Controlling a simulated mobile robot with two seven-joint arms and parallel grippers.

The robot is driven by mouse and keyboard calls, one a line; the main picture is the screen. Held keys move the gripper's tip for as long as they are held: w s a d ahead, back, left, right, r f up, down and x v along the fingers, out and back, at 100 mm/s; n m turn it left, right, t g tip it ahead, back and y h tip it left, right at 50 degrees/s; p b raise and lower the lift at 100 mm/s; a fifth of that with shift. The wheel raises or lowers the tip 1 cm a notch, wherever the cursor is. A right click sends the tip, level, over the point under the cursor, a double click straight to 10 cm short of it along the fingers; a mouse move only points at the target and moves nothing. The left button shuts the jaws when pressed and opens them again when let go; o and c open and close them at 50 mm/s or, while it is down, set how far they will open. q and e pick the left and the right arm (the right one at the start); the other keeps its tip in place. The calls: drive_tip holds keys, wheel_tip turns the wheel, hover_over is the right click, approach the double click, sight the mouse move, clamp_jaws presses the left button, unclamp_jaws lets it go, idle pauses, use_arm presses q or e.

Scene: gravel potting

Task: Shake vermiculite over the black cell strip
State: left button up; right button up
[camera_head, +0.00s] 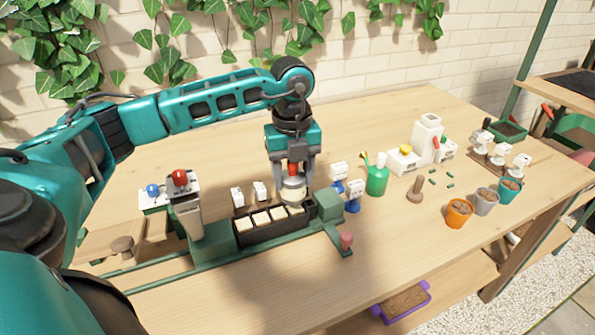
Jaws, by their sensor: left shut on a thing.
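The black cell strip (262,238) sits in a green fixture on the bench, its visible cells topped with pale material. My left gripper (293,182) points straight down over the strip's right end. It is shut on a small pale container with a red part (293,190), which looks like the shaker; whether grains are falling from it cannot be told. My right gripper is not in view.
Orange, grey and teal pots (459,213) are farther right. The bench front (380,255) is clear.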

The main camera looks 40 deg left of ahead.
use_arm(q)
drive_tip(key=shift+s+a, duration=0.25)
drive_tip(key=shift+s, duration=0.1)
drive_tip(key=shift+w+d, duration=0.3)
drive_tip(key=shift+w, duration=0.25)
drive_tip(key=shift+w+d, duration=0.3)
drive_tip(key=shift+w, duration=0.25)
drive_tip(key=shift+s+a, duration=0.3)
drive_tip(key=shift+s, duration=0.25)
drive_tip(key=shift+s+a, duration=0.25)
drive_tip(key=shift+s, duration=0.3)
drive_tip(key=shift+w+d+p, duration=0.15)
drive_tip(key=shift+w+d, duration=0.15)
drive_tip(key=shift+w, duration=0.25)
drive_tip(key=shift+w+d+p, duration=0.15)
drive_tip(key=shift+w+d, duration=0.15)
drive_tip(key=shift+w, duration=0.25)
wheel_tip(320, 180, up, 4)
drive_tip(key=p, duration=0.2)
drive_tip(key=shift+f+p, duration=0.2)
drive_tip(key=shift+p, duration=0.15)
drive_tip(key=shift+r+p, duration=0.4)
drive_tip(key=shift+r, duration=0.35)
